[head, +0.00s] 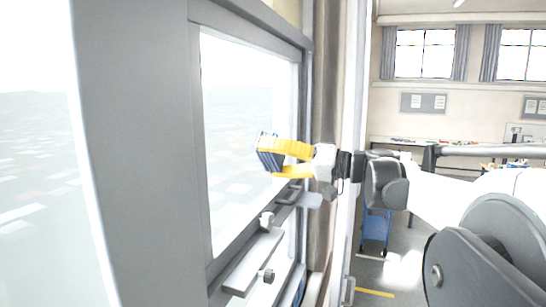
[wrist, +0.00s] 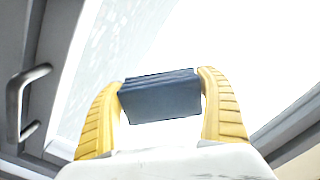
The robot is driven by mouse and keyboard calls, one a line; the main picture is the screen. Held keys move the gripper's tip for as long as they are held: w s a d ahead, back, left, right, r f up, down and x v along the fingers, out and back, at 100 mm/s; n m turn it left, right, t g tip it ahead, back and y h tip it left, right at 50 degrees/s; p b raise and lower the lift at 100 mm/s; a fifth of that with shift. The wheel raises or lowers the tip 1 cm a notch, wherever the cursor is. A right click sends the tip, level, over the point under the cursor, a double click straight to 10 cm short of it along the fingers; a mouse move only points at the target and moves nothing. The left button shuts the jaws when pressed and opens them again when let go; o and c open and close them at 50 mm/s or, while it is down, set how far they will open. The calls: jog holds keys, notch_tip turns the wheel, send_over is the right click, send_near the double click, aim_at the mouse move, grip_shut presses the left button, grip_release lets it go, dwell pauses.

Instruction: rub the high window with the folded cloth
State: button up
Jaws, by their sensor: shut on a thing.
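The folded cloth (head: 268,155) is a dark blue striped pad. My gripper (head: 272,160) has yellow fingers and is shut on it. In the wrist view the cloth (wrist: 160,97) is held between both fingertips of the gripper (wrist: 160,95), with the bright glass behind it. The high window (head: 240,120) is a tall pane in a grey frame at the left of the head view. The cloth is in front of the pane's right part; whether it touches the glass I cannot tell.
A dark handle (wrist: 22,95) stands out at the left in the wrist view. A ledge with knobs (head: 254,262) is below the pane. A blue cart (head: 375,230) stands on the floor, right of the window. A bench (head: 450,148) lines the far wall.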

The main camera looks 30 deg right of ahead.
aim_at(264, 155)
jog(key=shift+s+a, duration=0.6)
jog(key=shift+a, duration=0.15)
jog(key=shift+s+a, duration=0.55)
jog(key=shift+a, duration=0.2)
jog(key=shift+w+d+r+p, duration=0.1)
jog(key=shift+r+p, duration=0.65)
jog(key=shift+r, duration=0.05)
jog(key=shift+r+p, duration=0.3)
jog(key=shift+r, duration=0.2)
jog(key=shift+w+d, duration=3.4)
jog(key=shift+d, duration=1)
jog(key=shift+s+a+b, duration=0.15)
jog(key=shift+s+a, duration=1)
jog(key=shift+a, duration=0.35)
jog(key=shift+s+a+b, duration=0.1)
jog(key=shift+s+a, duration=1.1)
jog(key=shift+a, duration=0.35)
jog(key=shift+s+a+b, duration=0.15)
jog(key=shift+s+a, duration=1)
jog(key=shift+a, duration=0.35)
jog(key=shift+w+d+f, duration=0.1)
jog(key=shift+d, duration=0.05)
jog(key=v, duration=0.6)
